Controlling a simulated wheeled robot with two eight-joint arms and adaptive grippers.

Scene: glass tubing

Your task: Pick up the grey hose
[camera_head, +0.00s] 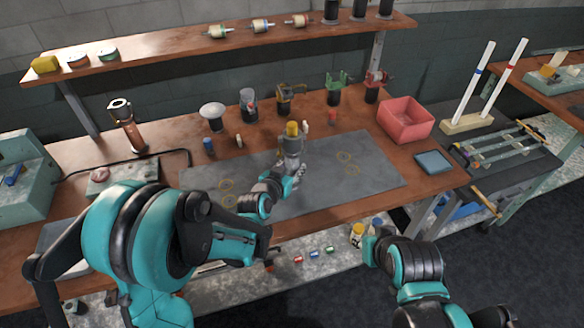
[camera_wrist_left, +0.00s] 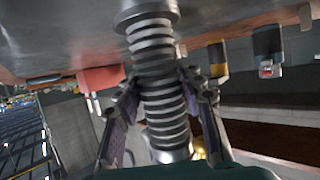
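The grey hose (camera_wrist_left: 158,85) is a ribbed, upright tube in the left wrist view, with a wide collar at the table end and a metal collar at the other. The same hose (camera_head: 291,146) shows in the head view over the middle of the dark mat. My left gripper (camera_wrist_left: 160,88) has one finger on each side of it, with the fingertips against its ribs. In the head view my left gripper (camera_head: 292,172) is at the hose's lower part, partly covering it. I cannot tell whether the hose still touches the table. My right arm is at lower right, with no fingers showing.
The dark mat (camera_head: 365,180) has free room right of the hose. A red bin (camera_head: 406,121) and a blue tray (camera_head: 434,162) stand at right. Small pegs and several clamp-like tools line the back of the table, under a shelf (camera_head: 190,52).

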